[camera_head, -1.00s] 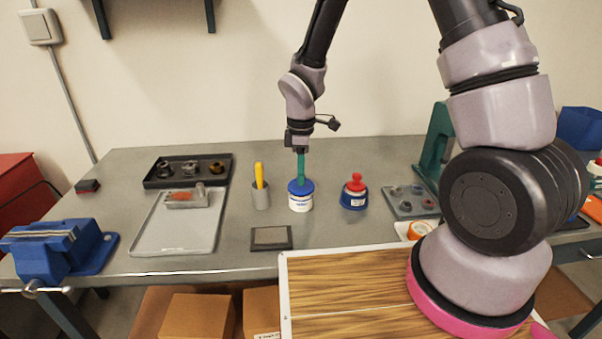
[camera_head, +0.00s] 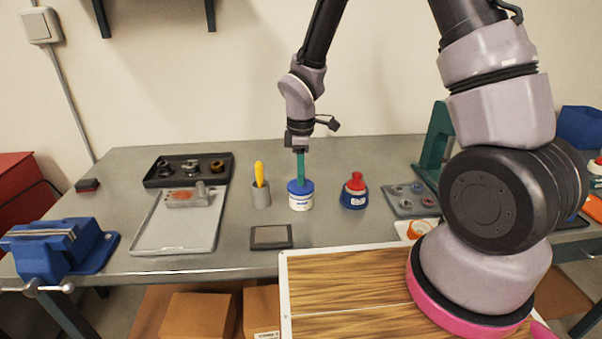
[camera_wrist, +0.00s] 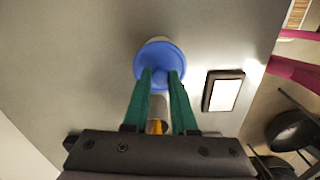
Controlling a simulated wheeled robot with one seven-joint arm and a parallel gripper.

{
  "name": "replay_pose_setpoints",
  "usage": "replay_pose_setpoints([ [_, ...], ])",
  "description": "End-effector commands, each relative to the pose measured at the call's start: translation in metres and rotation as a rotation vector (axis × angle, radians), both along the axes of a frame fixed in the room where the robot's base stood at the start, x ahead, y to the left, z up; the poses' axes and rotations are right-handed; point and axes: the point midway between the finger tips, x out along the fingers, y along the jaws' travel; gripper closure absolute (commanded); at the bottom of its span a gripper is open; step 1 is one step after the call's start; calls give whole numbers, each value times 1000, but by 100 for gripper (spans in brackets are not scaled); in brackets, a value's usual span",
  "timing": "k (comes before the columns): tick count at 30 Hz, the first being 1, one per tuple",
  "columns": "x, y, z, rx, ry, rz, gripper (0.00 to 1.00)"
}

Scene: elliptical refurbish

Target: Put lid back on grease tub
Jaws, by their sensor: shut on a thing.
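The grease tub (camera_head: 300,202) is a white tub with a blue label band, standing upright on the grey bench. The blue lid (camera_head: 300,186) sits at the tub's top; it also shows as a blue disc in the wrist view (camera_wrist: 160,57). My gripper (camera_head: 300,180) points straight down over the tub. Its green fingers, also in the wrist view (camera_wrist: 160,76), are shut on the lid's middle, where a knob is mostly hidden. The lid looks level and over the tub's mouth. I cannot tell whether it is fully seated.
A grey cup (camera_head: 261,195) with a yellow-handled tool stands close left of the tub. A blue bottle with a red top (camera_head: 354,192) stands to the right. A dark-framed pad (camera_head: 271,237) lies in front. A grey tray (camera_head: 176,236) and blue vise (camera_head: 55,250) are further left.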

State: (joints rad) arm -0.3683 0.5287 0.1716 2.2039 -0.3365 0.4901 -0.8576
Motion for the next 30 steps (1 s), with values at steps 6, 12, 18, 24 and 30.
replay_pose_setpoints([
  [6, 0, 0, 0, 0, 0, 0, 100],
  [12, 0, 0, 0, 0, 0, 0, 40],
  [18, 0, 0, 0, 0, 0, -1, 32],
  [24, 0, 0, 0, 0, 0, -1, 10],
  [30, 0, 0, 1, 0, -1, -1, 10],
])
